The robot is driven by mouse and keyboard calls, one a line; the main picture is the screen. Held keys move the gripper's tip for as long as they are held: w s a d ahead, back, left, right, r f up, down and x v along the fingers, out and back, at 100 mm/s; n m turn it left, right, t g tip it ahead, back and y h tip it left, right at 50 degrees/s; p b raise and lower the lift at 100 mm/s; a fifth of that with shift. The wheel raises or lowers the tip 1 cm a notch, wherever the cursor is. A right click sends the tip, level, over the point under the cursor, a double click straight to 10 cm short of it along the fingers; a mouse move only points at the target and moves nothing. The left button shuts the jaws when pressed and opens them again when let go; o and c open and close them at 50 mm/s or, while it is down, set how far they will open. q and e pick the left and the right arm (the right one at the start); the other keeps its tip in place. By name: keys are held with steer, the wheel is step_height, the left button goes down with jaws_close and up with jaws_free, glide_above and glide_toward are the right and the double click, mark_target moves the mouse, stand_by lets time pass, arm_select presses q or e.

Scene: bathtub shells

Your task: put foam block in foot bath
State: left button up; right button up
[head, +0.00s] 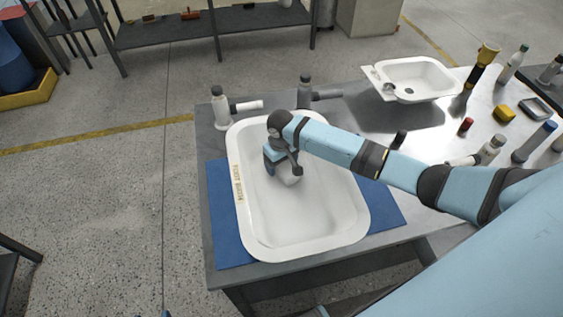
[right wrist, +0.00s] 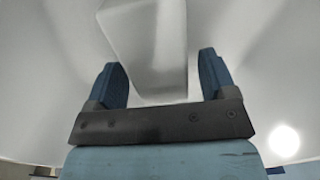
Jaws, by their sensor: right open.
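The foot bath (head: 355,215) is a large white basin with lettering on its left rim. My right gripper (head: 285,172) is down inside the basin's outline, towards its far end. A pale foam block (head: 291,178) shows just below the gripper in the head view, partly covered by it. In the right wrist view the foam block (right wrist: 150,45) stands out whitish between the two blue fingers. The right gripper (right wrist: 163,78) is open, with a gap beside the block. Whether the block rests on the basin floor is hard to tell. My left gripper is not in view.
The basin stands on a blue mat (head: 390,207) on a grey table. Two taps (head: 219,105) (head: 306,92) stand behind it. A smaller white sink (head: 430,67) is at the back right. Bottles and a yellow block (head: 503,112) crowd the right side.

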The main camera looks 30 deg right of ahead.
step_height(320, 180, up, 12)
stand_by(0.4)
stand_by(0.3)
